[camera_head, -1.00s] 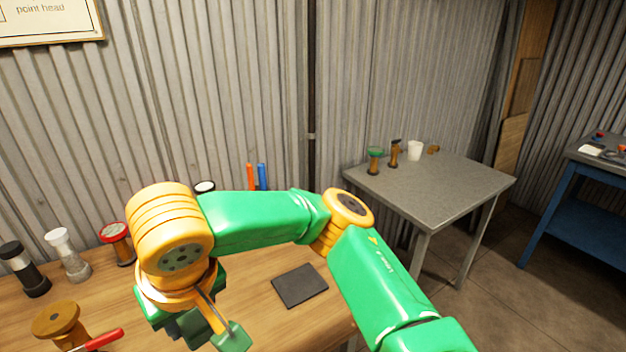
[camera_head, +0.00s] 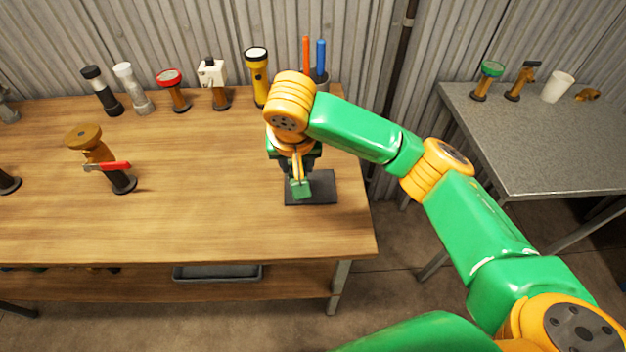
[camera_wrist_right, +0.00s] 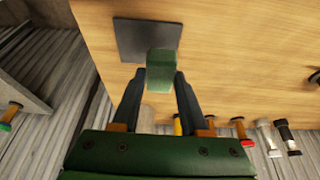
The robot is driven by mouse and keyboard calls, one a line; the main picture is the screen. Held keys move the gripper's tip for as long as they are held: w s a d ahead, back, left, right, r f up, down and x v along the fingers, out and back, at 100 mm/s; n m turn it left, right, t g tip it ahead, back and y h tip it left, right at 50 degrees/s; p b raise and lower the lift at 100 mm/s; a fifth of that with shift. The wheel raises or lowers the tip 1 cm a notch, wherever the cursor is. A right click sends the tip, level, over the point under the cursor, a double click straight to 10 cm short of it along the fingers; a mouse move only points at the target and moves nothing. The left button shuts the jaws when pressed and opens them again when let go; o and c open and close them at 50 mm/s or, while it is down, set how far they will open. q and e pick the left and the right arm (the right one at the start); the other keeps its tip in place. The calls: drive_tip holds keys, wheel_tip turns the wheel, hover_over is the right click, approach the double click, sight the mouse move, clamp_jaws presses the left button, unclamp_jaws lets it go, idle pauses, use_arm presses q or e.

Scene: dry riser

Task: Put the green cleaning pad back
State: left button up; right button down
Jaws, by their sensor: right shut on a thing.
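The green cleaning pad (camera_wrist_right: 161,64) is a small green block between the fingertips of my right gripper (camera_wrist_right: 159,80), which is shut on it. In the right wrist view it overlaps the edge of a dark square mat (camera_wrist_right: 136,38). In the head view my right gripper hangs over the same mat (camera_head: 322,190) near the right end of the wooden table (camera_head: 200,215). I cannot tell whether the pad touches the mat. My left gripper is not in view.
Several torches line the back of the table, including a yellow one (camera_head: 257,78) near my wrist. A holder (camera_head: 319,76) has an orange and a blue stick. The table's middle is clear. A grey table (camera_head: 560,150) stands right.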

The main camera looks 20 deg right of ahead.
drive_tip(key=d+f, duration=0.1)
drive_tip(key=w+d+f, duration=0.2)
drive_tip(key=f, duration=0.1)
drive_tip(key=shift+w+d+f, duration=0.1)
wheel_tip(320, 180, down, 3)
drive_tip(key=shift+w+d+r, duration=0.1)
drive_tip(key=shift+f, duration=0.4)
drive_tip(key=shift+c, duration=2.2)
unclamp_jaws()
drive_tip(key=shift+f, duration=0.15)
drive_tip(key=p+v, duration=0.1)
drive_tip(key=v, duration=1.1)
